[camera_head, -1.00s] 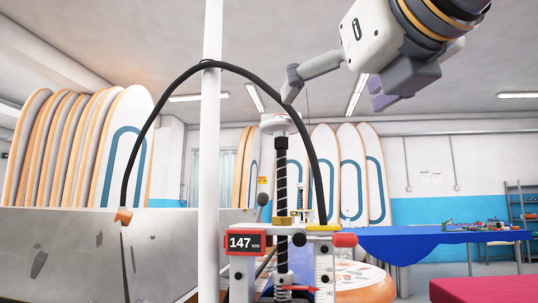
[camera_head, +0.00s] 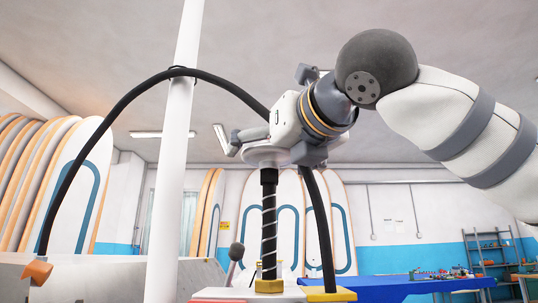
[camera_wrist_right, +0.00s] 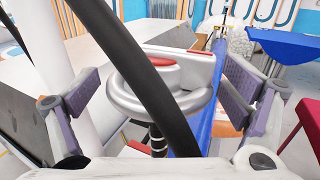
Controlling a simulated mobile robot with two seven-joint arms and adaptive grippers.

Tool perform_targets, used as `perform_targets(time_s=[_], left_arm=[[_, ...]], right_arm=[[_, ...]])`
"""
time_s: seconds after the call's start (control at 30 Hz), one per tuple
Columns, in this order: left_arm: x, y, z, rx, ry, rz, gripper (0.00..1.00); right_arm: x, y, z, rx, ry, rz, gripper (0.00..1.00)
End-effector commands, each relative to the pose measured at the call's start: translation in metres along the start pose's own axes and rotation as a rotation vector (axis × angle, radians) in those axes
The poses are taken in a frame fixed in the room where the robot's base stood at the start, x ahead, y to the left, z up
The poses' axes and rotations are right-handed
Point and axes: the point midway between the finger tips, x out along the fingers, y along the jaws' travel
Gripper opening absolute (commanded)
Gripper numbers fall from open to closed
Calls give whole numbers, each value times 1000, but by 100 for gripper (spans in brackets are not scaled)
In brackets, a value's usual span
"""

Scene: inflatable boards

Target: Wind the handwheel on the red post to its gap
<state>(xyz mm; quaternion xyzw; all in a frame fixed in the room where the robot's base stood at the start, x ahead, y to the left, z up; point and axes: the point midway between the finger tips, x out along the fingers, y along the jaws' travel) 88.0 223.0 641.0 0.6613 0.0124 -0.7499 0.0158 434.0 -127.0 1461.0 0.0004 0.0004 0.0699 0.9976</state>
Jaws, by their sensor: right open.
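The pale grey handwheel (camera_head: 268,157) sits on top of an upright black threaded screw (camera_head: 269,215), which rises from a brass nut (camera_head: 269,286). My right gripper (camera_head: 286,146) is at the wheel's height in the head view. In the right wrist view the handwheel (camera_wrist_right: 160,95) shows between the open, grey-padded fingers of my right gripper (camera_wrist_right: 163,100), with space on both sides. A black hose (camera_wrist_right: 140,65) crosses in front of the wheel there and hides part of it. The gap readout is out of view. My left gripper is not in view.
A white pole (camera_head: 178,150) stands left of the screw, with the black hose (camera_head: 110,120) arching past it. A lever with a round knob (camera_head: 236,252) stands left of the screw. Boards (camera_head: 335,215) line the back wall. A blue-covered table (camera_head: 400,286) stands at the right.

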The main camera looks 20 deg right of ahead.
Motion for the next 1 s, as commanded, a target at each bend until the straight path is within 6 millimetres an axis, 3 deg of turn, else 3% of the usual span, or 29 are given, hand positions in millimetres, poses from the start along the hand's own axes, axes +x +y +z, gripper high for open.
perform_targets(time_s=[0.3,0.5,0.67,1.0], left_arm=[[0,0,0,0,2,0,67],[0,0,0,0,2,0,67],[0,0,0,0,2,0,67],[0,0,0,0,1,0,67]], right_arm=[[4,0,1,-1,-1,0,90],[4,0,1,-1,-1,0,45],[4,-1,0,0,-1,10,44],[5,0,0,1,1,283,44]])
